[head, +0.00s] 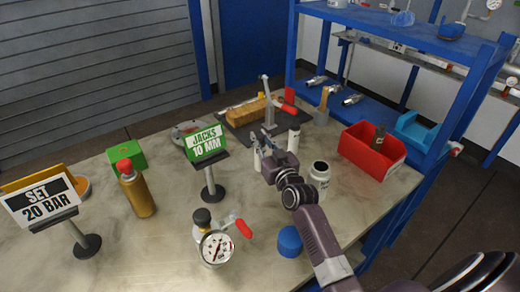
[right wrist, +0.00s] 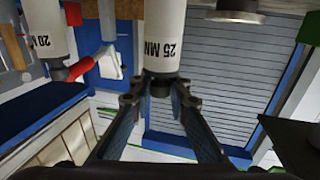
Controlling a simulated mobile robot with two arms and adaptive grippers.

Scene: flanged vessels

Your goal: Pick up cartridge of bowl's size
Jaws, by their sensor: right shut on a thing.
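A white cartridge (head: 257,158) with a dark top knob stands upright on the bench. In the right wrist view, which looks upside down, this cartridge (right wrist: 163,35) carries a label with "25". My right gripper (head: 265,142) is shut on its knob; the two fingers close around it in the wrist view (right wrist: 160,92). A second white cartridge (head: 294,138) stands to the right, and its label in the wrist view (right wrist: 45,30) starts with "20". A round flanged metal piece (head: 187,129), possibly the bowl, is partly hidden behind a green sign. My left gripper is out of view.
A red bin (head: 372,152) is at the right, a clamp (head: 268,108) behind. Green sign (head: 206,144), gauge (head: 216,246), blue cap (head: 289,240) and gold bottle (head: 137,192) occupy the bench.

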